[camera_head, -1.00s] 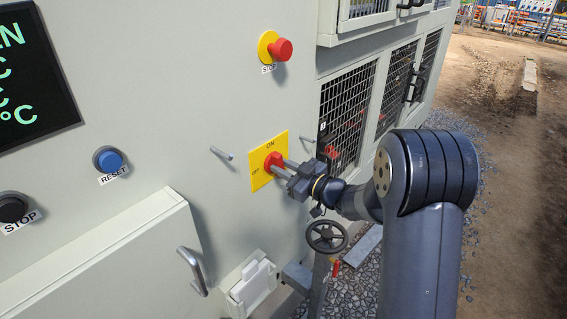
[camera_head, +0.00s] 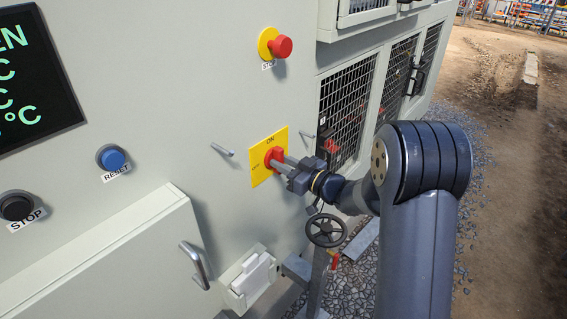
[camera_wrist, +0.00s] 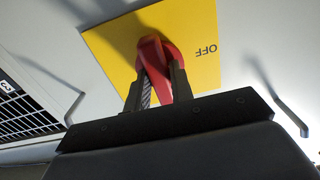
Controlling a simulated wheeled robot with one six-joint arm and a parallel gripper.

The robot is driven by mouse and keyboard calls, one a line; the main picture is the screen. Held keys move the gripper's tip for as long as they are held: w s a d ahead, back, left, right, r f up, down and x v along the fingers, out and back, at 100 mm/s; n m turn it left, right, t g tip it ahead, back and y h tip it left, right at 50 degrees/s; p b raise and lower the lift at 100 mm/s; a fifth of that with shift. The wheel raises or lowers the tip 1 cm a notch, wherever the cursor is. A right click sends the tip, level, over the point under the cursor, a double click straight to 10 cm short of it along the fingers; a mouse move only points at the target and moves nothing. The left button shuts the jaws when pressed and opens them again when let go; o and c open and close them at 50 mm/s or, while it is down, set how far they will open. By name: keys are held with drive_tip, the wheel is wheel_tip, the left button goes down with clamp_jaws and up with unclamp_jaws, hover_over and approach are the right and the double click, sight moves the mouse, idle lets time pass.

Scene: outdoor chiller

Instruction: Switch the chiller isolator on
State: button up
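The red isolator handle (camera_head: 275,155) sits on a yellow plate (camera_head: 258,174) marked ON at the top and OFF at the left, on the chiller's grey front. My gripper (camera_head: 284,164) reaches it from the right. In the wrist view my gripper's fingers (camera_wrist: 161,84) stand on both sides of the red handle (camera_wrist: 152,54) and appear closed on it. The yellow plate (camera_wrist: 110,42) shows there with OFF upside down. The fingers partly hide the handle, and the ON mark is out of the wrist view.
Thin metal pegs (camera_head: 223,152) stick out on both sides of the plate. A red stop button (camera_head: 281,47) is above, a blue reset button (camera_head: 111,158) at left. A handwheel (camera_head: 326,230) stands below my wrist. A door handle (camera_head: 196,265) juts out lower left.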

drive_tip(key=o, duration=0.4)
drive_tip(key=shift+d, duration=0.1)
drive_tip(key=b+v, duration=0.2)
drive_tip(key=v, duration=0.8)
drive_tip(key=shift+s+d, duration=0.2)
drive_tip(key=shift+s, duration=0.1)
drive_tip(key=p+x, duration=0.2)
drive_tip(key=x, duration=0.9)
drive_tip(key=shift+d, duration=0.1)
